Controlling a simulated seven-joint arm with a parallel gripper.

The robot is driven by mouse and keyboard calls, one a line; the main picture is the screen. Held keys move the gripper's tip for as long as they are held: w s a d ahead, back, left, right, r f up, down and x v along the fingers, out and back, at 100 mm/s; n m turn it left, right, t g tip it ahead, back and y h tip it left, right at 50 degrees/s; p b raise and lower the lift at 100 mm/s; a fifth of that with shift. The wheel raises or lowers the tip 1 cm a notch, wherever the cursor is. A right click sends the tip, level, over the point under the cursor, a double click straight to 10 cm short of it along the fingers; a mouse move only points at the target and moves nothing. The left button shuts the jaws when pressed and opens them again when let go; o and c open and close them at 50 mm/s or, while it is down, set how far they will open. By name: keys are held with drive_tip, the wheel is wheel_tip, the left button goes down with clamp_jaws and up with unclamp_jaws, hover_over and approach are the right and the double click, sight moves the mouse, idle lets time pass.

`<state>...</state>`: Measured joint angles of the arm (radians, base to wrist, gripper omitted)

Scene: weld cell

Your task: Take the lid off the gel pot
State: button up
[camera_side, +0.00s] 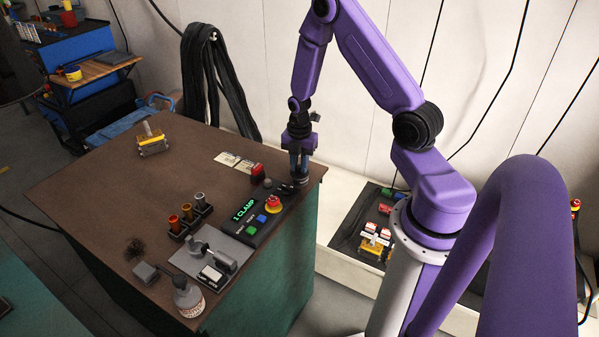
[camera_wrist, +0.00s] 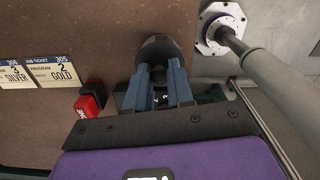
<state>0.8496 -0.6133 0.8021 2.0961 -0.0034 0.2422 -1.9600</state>
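A dark round pot-like thing (camera_side: 300,181), which I take to be the gel pot, stands at the right corner of the brown bench top. It also shows as a dark round top (camera_wrist: 158,46) in the wrist view. My gripper (camera_side: 299,168) points down right over it. In the wrist view its two blue-grey fingers (camera_wrist: 159,67) reach to the near side of the dark top, with a gap between them. The tips overlap the dark top, so I cannot tell whether they grip it or where the lid meets the pot.
A control box (camera_side: 250,219) with a red stop button (camera_side: 273,204) lies left of the gripper. A red block (camera_side: 257,170) and job cards (camera_side: 227,158) lie close by.

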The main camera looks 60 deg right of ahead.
sight(299, 166)
drive_tip(key=shift+r, duration=0.1)
clamp_jaws()
drive_tip(key=shift+r, duration=0.45)
wheel_tip(299, 166, up, 2)
drive_tip(key=shift+r, duration=0.1)
drive_tip(key=s+a+r, duration=0.2)
drive_tip(key=s+r, duration=0.2)
drive_tip(key=s, duration=0.2)
drive_tip(key=s+a+r, duration=0.3)
drive_tip(key=s+r, duration=0.2)
drive_tip(key=s, duration=0.1)
drive_tip(key=shift+s+a+r, duration=0.3)
